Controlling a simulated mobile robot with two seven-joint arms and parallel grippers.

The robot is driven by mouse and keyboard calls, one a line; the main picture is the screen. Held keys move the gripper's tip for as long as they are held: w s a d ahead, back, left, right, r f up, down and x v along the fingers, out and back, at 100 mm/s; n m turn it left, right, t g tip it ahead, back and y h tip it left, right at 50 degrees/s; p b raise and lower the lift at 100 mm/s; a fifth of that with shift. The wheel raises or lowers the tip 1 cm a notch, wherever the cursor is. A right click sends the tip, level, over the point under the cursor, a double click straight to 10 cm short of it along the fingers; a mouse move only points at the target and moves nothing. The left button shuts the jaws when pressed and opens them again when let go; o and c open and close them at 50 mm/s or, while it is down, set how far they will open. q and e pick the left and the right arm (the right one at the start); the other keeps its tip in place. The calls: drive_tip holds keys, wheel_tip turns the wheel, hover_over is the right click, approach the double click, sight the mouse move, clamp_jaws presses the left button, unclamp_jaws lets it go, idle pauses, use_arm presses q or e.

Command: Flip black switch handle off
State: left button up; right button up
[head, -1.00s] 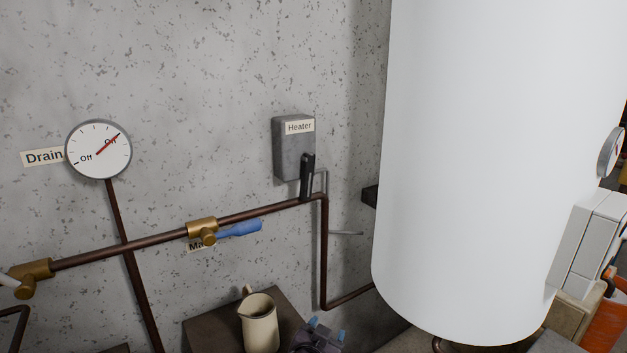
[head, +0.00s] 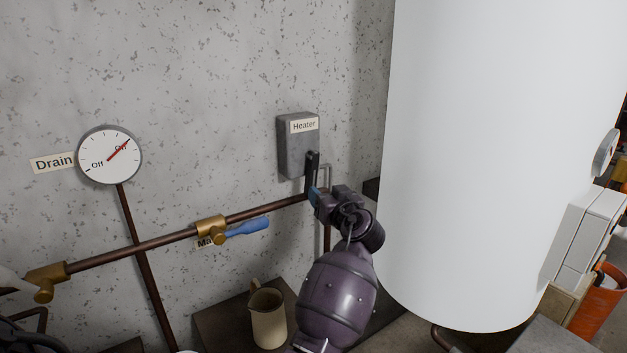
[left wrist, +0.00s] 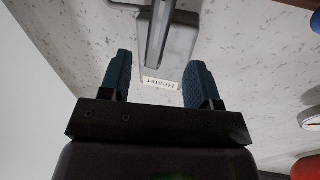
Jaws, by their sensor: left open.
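The black switch handle (head: 312,168) hangs down at the lower right of the grey heater box (head: 292,145) on the wall. My left gripper (head: 318,197) is at the handle's lower end, and its body hides part of the pipe there. In the left wrist view, the blue-padded fingers of my left gripper (left wrist: 158,78) are apart with nothing between them. The handle (left wrist: 157,35) stands beyond the gap, roughly in line with its middle. I cannot tell whether a finger touches it. My right gripper is not in view.
A brown pipe (head: 165,238) with a blue-handled valve (head: 240,230) runs along the wall below the box. The large white tank (head: 480,150) stands close on the right. A beige jug (head: 268,318) stands on a dark surface below. A drain gauge (head: 109,155) is at left.

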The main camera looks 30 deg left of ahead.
sight(313, 181)
use_arm(q)
drive_tip(key=p+x, duration=0.1)
drive_tip(key=x, duration=0.5)
drive_tip(key=shift+w+a, duration=0.25)
drive_tip(key=shift+a, duration=0.05)
drive_tip(key=shift+w+a, duration=0.3)
drive_tip(key=shift+a, duration=0.15)
drive_tip(key=c, duration=1)
clamp_jaws()
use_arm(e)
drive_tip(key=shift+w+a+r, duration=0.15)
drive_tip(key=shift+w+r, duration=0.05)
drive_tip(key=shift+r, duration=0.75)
